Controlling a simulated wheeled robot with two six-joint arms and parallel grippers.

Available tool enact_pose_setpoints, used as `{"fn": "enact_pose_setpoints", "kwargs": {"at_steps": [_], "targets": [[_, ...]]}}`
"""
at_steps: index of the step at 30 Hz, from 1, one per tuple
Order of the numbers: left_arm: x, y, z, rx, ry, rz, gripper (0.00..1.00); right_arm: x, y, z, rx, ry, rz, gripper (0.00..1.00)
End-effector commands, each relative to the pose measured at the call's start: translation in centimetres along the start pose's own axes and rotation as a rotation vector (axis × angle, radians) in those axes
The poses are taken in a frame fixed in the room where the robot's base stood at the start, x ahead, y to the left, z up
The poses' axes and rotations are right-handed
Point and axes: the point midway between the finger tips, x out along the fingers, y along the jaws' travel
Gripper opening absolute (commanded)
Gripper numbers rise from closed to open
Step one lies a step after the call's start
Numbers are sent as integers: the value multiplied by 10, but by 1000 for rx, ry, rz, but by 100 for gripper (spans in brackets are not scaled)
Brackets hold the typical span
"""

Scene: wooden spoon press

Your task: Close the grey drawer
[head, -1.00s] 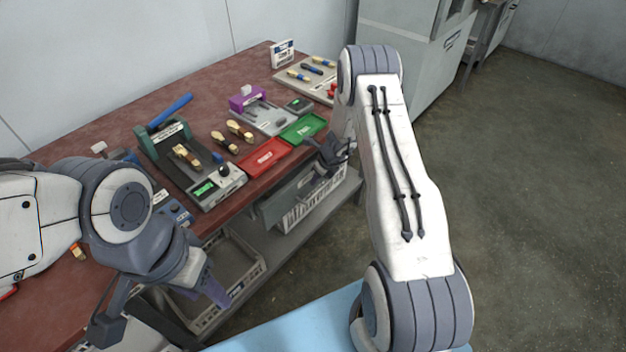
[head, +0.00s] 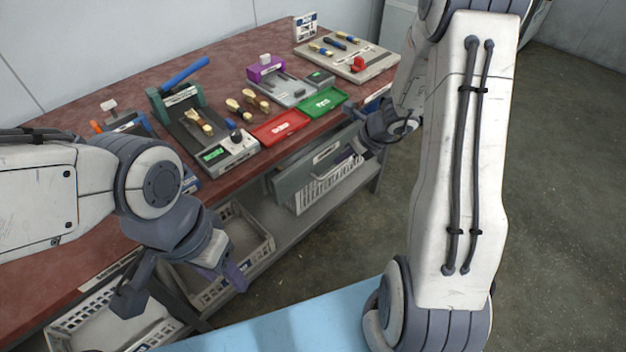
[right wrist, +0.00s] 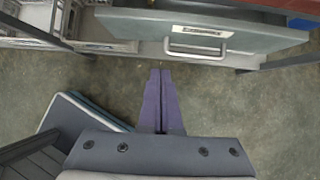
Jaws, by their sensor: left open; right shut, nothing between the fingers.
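The grey drawer (head: 293,182) hangs under the red tabletop and looks partly pulled out. Its front, with a white label and a bar handle (right wrist: 198,50), spans the top of the right wrist view. My right gripper (right wrist: 160,72) is shut and empty. In that view its fingertips lie just below the drawer front, left of the handle; contact cannot be told. In the head view my right gripper (head: 356,147) is near the drawer's right end, its fingertips partly hard to make out. My left gripper (head: 182,290) is open and empty, well left of the drawer.
The tabletop (head: 120,75) carries a green-ended press (head: 185,118), a red tray (head: 280,127), a green tray (head: 323,102) and a tool board (head: 350,60). White crates (head: 235,250) stand on the lower shelf. The floor (head: 560,200) at right is open.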

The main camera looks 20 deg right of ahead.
Motion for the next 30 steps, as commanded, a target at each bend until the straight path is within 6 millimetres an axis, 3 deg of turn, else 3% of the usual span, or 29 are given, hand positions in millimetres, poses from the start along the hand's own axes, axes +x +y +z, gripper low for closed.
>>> {"fn": "enact_pose_setpoints", "kwargs": {"at_steps": [1,7,13,17,30], "targets": [[36,-3,2,0,0,0,52,15,9,-14,1,-42,-2,0],[81,-6,4,0,0,0,52,13,37,-27,-12,-184,-35,0],[93,-7,5,0,1,0,52,9,46,-30,-21,-241,-68,0],[96,-7,5,0,1,0,52,17,46,-28,-22,-243,-69,0],[119,-9,6,0,1,0,52,104,40,-8,-22,-240,-66,0]]}}
